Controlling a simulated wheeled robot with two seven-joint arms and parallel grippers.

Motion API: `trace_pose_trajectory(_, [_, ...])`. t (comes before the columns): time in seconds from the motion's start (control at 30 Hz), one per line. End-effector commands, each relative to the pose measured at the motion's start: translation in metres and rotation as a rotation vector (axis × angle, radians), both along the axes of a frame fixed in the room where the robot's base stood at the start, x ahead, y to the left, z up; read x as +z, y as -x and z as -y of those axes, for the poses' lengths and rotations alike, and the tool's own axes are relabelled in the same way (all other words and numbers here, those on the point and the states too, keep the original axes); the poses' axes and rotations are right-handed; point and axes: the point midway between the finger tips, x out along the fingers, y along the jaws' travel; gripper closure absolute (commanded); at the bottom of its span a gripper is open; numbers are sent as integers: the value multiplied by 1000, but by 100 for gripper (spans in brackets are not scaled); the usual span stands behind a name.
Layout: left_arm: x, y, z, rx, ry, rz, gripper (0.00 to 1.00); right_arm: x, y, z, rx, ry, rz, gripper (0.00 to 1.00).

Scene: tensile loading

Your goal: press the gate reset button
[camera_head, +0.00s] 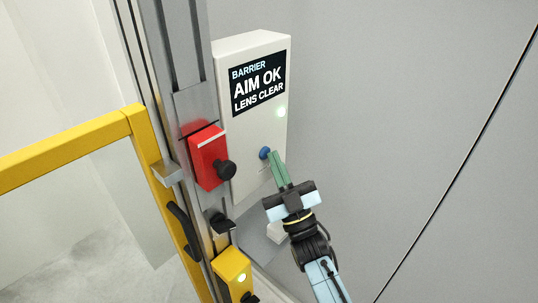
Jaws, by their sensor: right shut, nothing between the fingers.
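A small blue button (264,153) sits on the front of a white box (247,180) mounted beside a grey metal post. I take it for the gate reset button, though its label is too small to read. My right gripper (273,155) is shut and empty. Its green fingertips are at the right side of the blue button, very close to it; I cannot tell whether they touch. My left gripper is not in view.
A red box with a black knob (208,158) is on the post, left of the button. A yellow gate rail (65,150) stands left. Grey wall fills the right.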

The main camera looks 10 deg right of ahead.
Motion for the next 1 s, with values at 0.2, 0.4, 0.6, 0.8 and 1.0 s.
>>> trace_pose_trajectory(0.2, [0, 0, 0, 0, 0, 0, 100, 0, 0, 0, 0, 0, -1, 100])
trace_pose_trajectory(0.4, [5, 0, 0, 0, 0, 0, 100, 0, 5, 4, -1, 2, -3, 100])
trace_pose_trajectory(0.6, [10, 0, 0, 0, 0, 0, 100, 0, 14, 11, 0, 2, -2, 100])
trace_pose_trajectory(0.8, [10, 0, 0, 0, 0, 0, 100, -1, 15, 11, 0, 0, -1, 100])
trace_pose_trajectory(1.0, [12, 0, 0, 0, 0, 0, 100, 0, 17, 13, 0, 0, -2, 100])
